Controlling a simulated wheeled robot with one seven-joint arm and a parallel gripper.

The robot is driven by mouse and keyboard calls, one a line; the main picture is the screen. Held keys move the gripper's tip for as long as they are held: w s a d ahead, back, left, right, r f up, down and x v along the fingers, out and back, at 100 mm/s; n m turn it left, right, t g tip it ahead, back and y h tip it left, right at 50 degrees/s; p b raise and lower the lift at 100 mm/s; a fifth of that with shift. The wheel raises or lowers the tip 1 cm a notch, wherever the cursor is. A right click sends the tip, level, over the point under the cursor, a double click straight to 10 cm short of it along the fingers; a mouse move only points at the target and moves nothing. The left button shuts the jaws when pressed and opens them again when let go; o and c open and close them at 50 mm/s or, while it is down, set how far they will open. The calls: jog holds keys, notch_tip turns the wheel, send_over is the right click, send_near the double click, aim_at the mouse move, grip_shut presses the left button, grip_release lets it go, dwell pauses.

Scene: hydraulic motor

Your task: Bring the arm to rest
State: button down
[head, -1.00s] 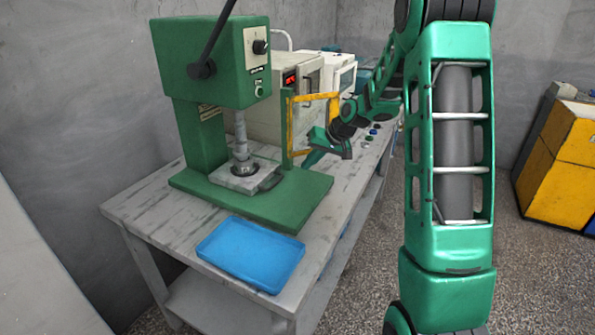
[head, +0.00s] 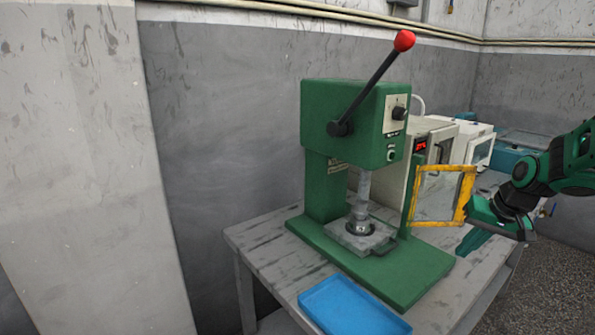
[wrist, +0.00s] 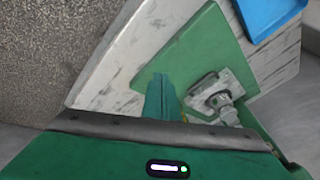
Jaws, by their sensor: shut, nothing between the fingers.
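My gripper (head: 468,243) is at the right of the head view, shut and empty. It is beside the lower right corner of the yellow-framed guard (head: 468,190) of the green press (head: 340,130); I cannot tell whether they touch. In the wrist view its closed fingers (wrist: 161,98) show over the bench and the green press base (wrist: 205,50). My green arm reaches in from the right edge of the head view.
The press stands on a grey wooden bench (head: 262,241), its lever with a red knob (head: 404,40) raised. A blue tray (head: 350,306) lies in front. White box-shaped machines (head: 474,146) stand behind. Speckled floor (head: 540,265) is open at the right.

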jog(key=s+a+m+g+h, duration=0.1)
jog(key=s+g, duration=0.3)
jog(key=s, duration=2.6)
jog(key=shift+s+a+m, duration=0.35)
jog(key=shift+a+m, duration=0.35)
jog(key=shift+r, duration=0.1)
jog(key=shift+w+f+g, duration=0.25)
jog(key=shift+w+g, duration=0.05)
jog(key=shift+w, duration=0.35)
